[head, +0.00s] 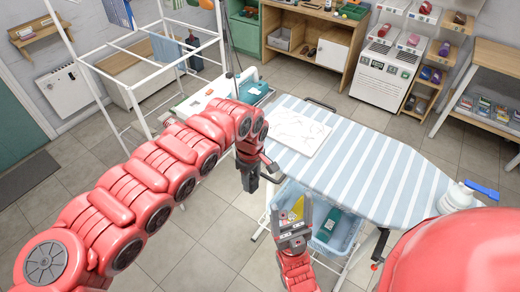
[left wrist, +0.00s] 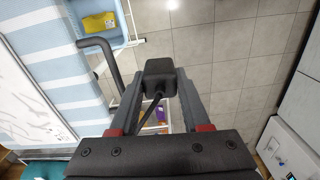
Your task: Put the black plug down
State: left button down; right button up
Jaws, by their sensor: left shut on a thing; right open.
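The black plug (left wrist: 159,74) is between the fingers of my left gripper (left wrist: 172,98) in the left wrist view, with its dark cord running back toward the wrist. My left gripper is shut on it, and it hangs over the tiled floor beside the ironing board (left wrist: 52,72). In the head view my left gripper (head: 249,178) is just left of the striped ironing board (head: 370,165), and the plug there is too small and dark to make out clearly. My right gripper (head: 291,218) is open and empty in front of the board, near the blue basket.
A blue basket (head: 343,240) with several items stands under the board. A white drying rack (head: 135,85) is at the left. Tiled floor (head: 205,240) is clear in front.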

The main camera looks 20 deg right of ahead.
pick_arm(q)
jog(key=w+d+r+p, duration=0.1)
jog(key=w+r+p, duration=0.1)
jog(key=w+r, duration=0.2)
jog(key=w, duration=0.3)
jog(key=shift+r, duration=0.2)
jog(key=shift+w+a+f, duration=0.1)
jog(key=shift+w+a, duration=0.05)
jog(key=shift+a, duration=0.05)
jog(key=shift+w+a, duration=0.1)
jog(key=shift+a, duration=0.05)
dwell(0.6)
jog(key=shift+a, duration=0.1)
jog(key=shift+w+a+p, duration=0.15)
jog(key=shift+p, duration=0.15)
